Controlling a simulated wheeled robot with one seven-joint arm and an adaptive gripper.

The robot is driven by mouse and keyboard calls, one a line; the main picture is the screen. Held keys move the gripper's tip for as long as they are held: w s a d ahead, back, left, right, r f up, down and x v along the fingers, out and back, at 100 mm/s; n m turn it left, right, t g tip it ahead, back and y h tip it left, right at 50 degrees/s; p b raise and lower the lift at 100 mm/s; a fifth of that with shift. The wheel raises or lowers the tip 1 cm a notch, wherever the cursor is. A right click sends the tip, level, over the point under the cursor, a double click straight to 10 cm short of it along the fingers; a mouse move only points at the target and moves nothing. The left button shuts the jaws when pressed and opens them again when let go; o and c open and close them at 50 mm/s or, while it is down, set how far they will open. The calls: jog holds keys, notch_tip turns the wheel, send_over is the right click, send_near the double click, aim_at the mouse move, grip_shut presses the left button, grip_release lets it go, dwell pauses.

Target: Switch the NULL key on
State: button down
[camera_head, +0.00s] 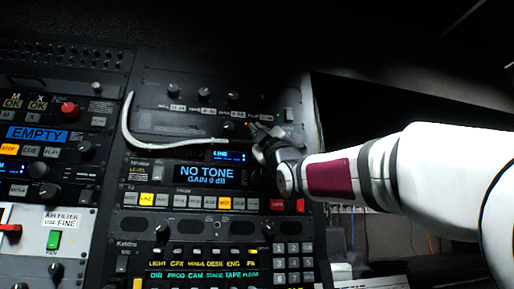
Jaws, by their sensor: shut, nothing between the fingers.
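My gripper (254,128) is shut and empty. Its tips are in front of the rack, near the small blue LINE display and below the row of knobs on the dark upper panel (150,95). Whether the tips touch the panel cannot be told. I cannot make out with certainty which control is the NULL key; most key labels are too small to read. The unit with the NO TONE, GAIN 0 dB display (206,174) has a key row below it, with yellow lit keys (147,200) and red keys at the right. My gripper and wrist hide part of this unit's right side.
A white curved cable or handle (128,125) runs across the rack left of my gripper. A keypad unit (200,265) is below. At the left are an EMPTY display (38,134), a red knob (69,109) and a green FAN switch (53,240).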

jog(key=shift+s, duration=0.1)
dwell(0.3)
jog(key=shift+s+d+f+b, duration=0.1)
jog(key=shift+s+d+b, duration=0.05)
jog(key=shift+s+b, duration=0.4)
jog(key=shift+s, duration=0.1)
jog(key=shift+s+d+b, duration=0.25)
jog(key=shift+s+b, duration=0.2)
jog(key=shift+s, duration=0.75)
jog(key=shift+s+d+b, duration=0.25)
jog(key=shift+s+b, duration=0.2)
jog(key=shift+s, duration=0.75)
